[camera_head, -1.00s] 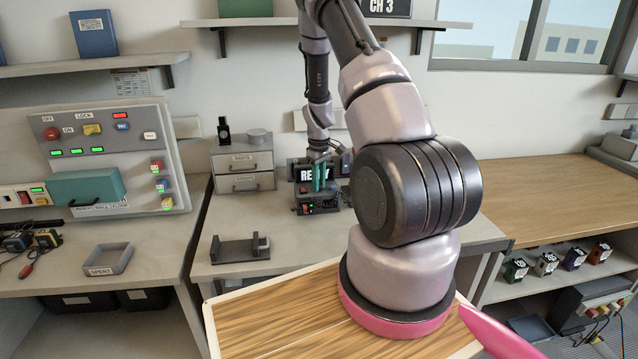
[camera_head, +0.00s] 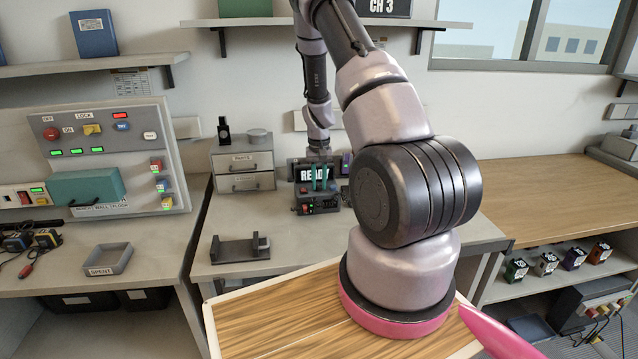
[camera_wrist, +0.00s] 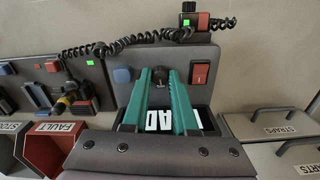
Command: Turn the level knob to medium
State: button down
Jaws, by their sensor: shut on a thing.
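The level knob (camera_wrist: 159,74) is a small dark knob on the grey face of a radio unit. It shows between my gripper's fingertips in the wrist view. My gripper (camera_wrist: 160,80) has two teal fingers, shut on this knob. Its pointer and setting marks are too small or covered to read. In the head view the radio unit (camera_head: 318,207) stands on the middle bench, and my gripper (camera_head: 320,182) reaches down to it from above. A lit display (camera_head: 305,174) reading READY is partly hidden behind the fingers.
A red switch (camera_wrist: 200,74) and a blue button (camera_wrist: 122,75) flank the fingers. A coiled black cord (camera_wrist: 130,40) runs above. Drawers (camera_head: 243,170) and an empty dark cradle (camera_head: 240,248) stand to the left. Bare bench lies in front of the unit.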

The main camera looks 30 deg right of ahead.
jog(key=shift+m, duration=0.5)
dwell(0.3)
jog(key=c, duration=0.7)
grip_release()
jog(key=shift+r, duration=0.1)
notch_tip(320, 180, up, 11)
